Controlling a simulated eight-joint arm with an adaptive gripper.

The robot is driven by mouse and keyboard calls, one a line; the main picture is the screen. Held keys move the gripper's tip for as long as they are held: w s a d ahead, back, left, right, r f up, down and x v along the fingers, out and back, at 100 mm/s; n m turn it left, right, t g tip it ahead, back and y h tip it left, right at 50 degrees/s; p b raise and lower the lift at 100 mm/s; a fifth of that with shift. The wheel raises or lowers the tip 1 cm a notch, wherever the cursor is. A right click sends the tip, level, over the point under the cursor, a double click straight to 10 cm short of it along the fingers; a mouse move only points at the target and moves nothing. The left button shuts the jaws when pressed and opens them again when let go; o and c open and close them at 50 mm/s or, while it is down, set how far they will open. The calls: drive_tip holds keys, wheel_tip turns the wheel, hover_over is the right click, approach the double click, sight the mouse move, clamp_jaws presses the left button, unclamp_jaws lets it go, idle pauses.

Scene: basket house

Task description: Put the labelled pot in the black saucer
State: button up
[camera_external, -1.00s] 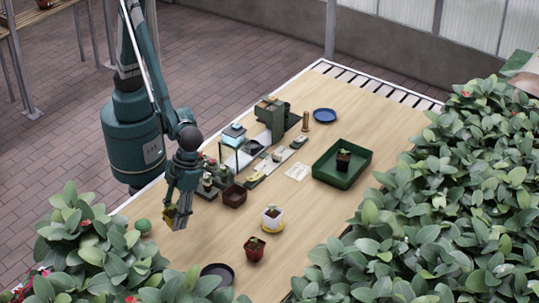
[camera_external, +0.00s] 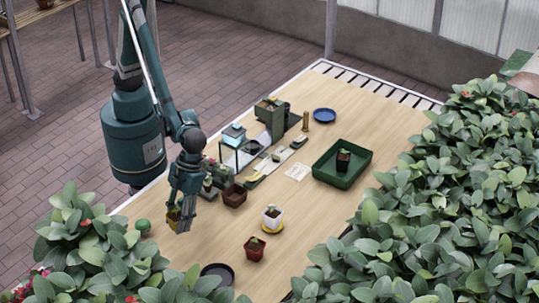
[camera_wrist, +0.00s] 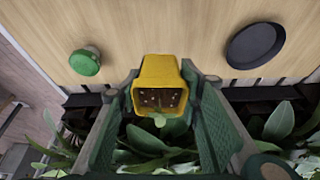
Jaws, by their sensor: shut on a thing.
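My gripper (camera_external: 180,226) is shut on a yellow pot (camera_wrist: 170,68) with a small green seedling. In the wrist view the pot sits between the two fingers (camera_wrist: 160,85), tilted, its open top facing the camera. No label shows on the pot's visible sides. In the external view the pot (camera_external: 172,217) is mostly hidden by the fingers, above the table's left part. The black saucer (camera_external: 217,272) lies empty at the table's near edge, to the lower right of my gripper. It also shows in the wrist view (camera_wrist: 255,43), at the upper right.
A green rounded object (camera_external: 143,225) lies left of my gripper. A red pot (camera_external: 254,248) and a white pot (camera_external: 272,217) on a yellow saucer stand to the right. A brown container (camera_external: 234,195) is behind. Leafy plants (camera_external: 90,245) crowd the near edge.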

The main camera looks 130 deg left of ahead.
drive_tip(key=w+d+p, duration=0.1)
drive_tip(key=w, duration=0.9)
drive_tip(key=w+d+n, duration=0.1)
drive_tip(key=w+d, duration=0.1)
drive_tip(key=w, duration=0.7)
drive_tip(key=shift+w+d+r+p, duration=0.25)
drive_tip(key=shift+w+p, duration=0.1)
drive_tip(key=shift+w, duration=0.05)
drive_tip(key=shift+f, duration=0.1)
drive_tip(key=b, duration=0.1)
hover_over(214, 282)
drive_tip(key=a, duration=0.2)
drive_tip(key=shift+d+f, duration=0.15)
drive_tip(key=shift+f, duration=2.9)
drive_tip(key=shift+f+b, duration=0.4)
drive_tip(key=shift+f, duration=1.45)
drive_tip(key=shift+f, duration=0.2)
drive_tip(key=o, duration=0.7)
drive_tip(key=shift+r, duration=0.15)
